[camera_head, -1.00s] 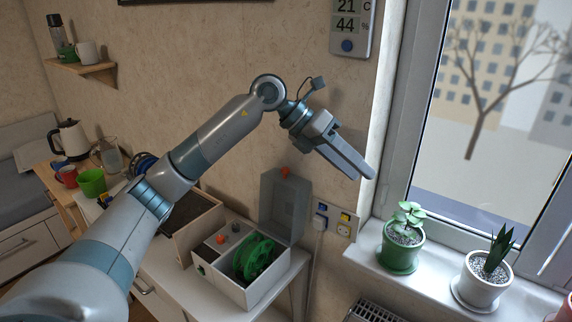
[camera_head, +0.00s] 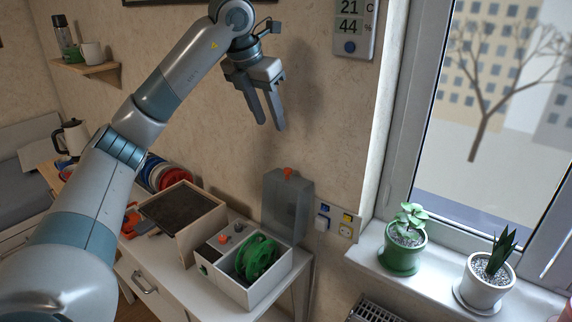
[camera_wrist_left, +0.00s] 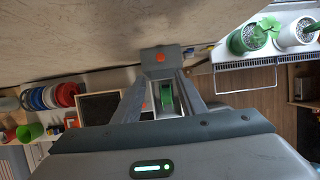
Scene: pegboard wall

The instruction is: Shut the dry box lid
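The dry box (camera_head: 252,291) is a light box on the white cabinet, with a green spool (camera_head: 256,257) inside. Its grey translucent lid (camera_head: 288,207) stands up open at the back, with an orange latch (camera_head: 288,173) at its top edge. My left gripper (camera_head: 270,127) is above and slightly left of the raised lid, pointing down, fingers apart and empty, not touching it. In the left wrist view the lid (camera_wrist_left: 161,58) and the spool (camera_wrist_left: 167,97) show between and beyond the fingers. My right gripper is in neither view.
A wooden box with a dark panel (camera_head: 178,208) stands left of the dry box. Several coloured spools (camera_head: 165,174) are behind it. Potted plants (camera_head: 400,255) stand on the windowsill at right. Sockets (camera_head: 337,221) are on the wall right of the lid.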

